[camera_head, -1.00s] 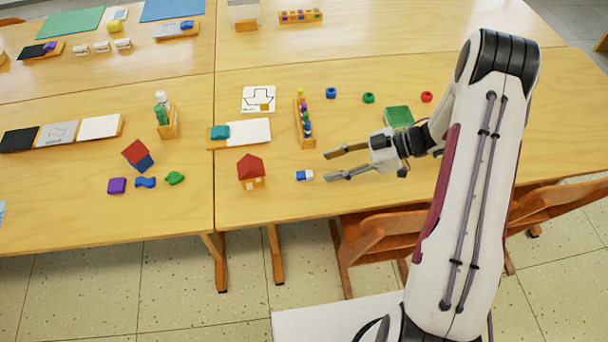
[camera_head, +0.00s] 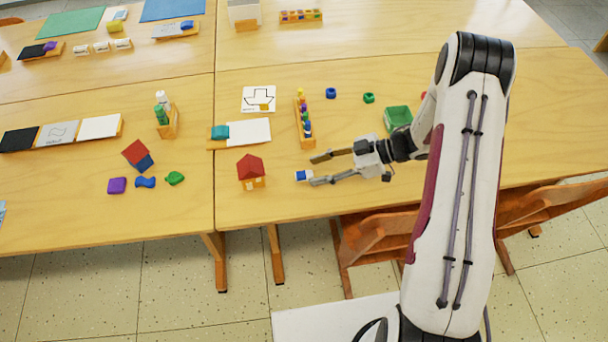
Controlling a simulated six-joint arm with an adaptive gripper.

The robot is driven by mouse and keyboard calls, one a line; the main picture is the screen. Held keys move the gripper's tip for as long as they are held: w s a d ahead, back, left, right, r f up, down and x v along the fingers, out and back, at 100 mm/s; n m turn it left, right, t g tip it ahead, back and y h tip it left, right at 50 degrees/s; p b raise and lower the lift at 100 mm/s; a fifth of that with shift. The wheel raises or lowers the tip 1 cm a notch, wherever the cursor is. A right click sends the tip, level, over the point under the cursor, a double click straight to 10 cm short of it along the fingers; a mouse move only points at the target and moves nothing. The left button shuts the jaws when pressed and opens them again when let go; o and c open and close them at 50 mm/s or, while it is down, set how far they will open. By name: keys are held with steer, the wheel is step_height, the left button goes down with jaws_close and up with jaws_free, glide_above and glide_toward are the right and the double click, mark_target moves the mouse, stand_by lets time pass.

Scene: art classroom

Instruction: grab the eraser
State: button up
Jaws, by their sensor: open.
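The eraser (camera_head: 302,176) is a small blue and white block on the wooden table, right of a small red-roofed house. My gripper (camera_head: 316,170) is open and reaches in from the right, its two fingers pointing left. The lower fingertip is at the eraser's right side in the picture and the upper fingertip is above and right of it. The eraser's right end is partly hidden by the finger. I cannot tell whether they touch or how high the fingers are.
The red-roofed house (camera_head: 251,171) stands close on the left. A wooden rack with coloured pieces (camera_head: 304,120) stands just behind the upper finger. A green block (camera_head: 397,117) lies behind my arm. Chairs (camera_head: 385,238) stand at the table's front edge.

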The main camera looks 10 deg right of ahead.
mark_target(305, 174)
steer(key=shift+x, duration=1.7)
steer(key=c, duration=1.2)
